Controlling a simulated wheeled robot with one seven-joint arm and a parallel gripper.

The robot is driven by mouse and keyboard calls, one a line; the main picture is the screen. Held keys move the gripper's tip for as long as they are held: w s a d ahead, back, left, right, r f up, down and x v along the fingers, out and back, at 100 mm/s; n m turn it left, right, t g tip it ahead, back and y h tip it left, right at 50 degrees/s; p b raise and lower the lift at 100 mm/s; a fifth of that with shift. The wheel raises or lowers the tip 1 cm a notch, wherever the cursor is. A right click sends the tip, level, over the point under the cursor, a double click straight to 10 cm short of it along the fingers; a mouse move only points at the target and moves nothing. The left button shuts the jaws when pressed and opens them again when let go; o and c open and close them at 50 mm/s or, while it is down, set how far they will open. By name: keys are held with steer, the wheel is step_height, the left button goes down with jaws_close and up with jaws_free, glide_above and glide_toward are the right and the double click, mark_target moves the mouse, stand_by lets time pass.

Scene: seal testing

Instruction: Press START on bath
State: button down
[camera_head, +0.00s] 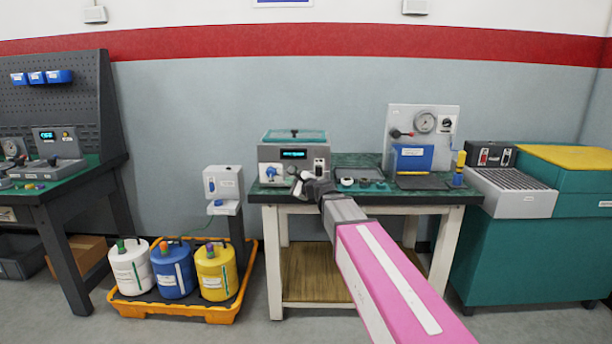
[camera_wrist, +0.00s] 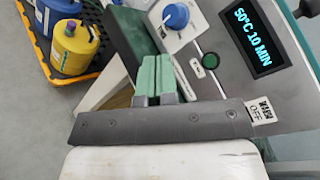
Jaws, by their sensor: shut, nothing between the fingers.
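The bath (camera_head: 268,154) is a grey box with a teal lid at the back left of the middle bench. In the wrist view its front panel (camera_wrist: 225,38) shows a lit display (camera_wrist: 257,37) reading 50°C 10 MIN. A blue knob (camera_wrist: 176,15) and a round green button (camera_wrist: 210,61) sit on the panel. A label reading OFF (camera_wrist: 258,110) is at the panel's lower right. My gripper (camera_head: 299,184) is in front of the bath. In the wrist view its green fingers (camera_wrist: 157,62) are together and empty, left of the green button. I cannot tell whether they touch the panel.
The bench top (camera_head: 275,193) is dark green. A gauge panel (camera_head: 424,125) with a blue block (camera_head: 412,158) stands to the right. Blue, white and yellow containers stand in an orange tray (camera_head: 222,317) on the floor at left. Floor in front is free.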

steer(key=shift+d+r+m+t, duration=0.3)
steer(key=shift+r+m, duration=0.1)
steer(key=shift+r, duration=0.1)
steer(key=shift+w, duration=0.1)
steer(key=shift+w+d, duration=0.1)
steer(key=shift+w, duration=4.2)
steer(key=shift+w, duration=0.15)
steer(key=shift+w, duration=0.25)
steer(key=shift+w, duration=0.4)
steer(key=shift+s, duration=0.8)
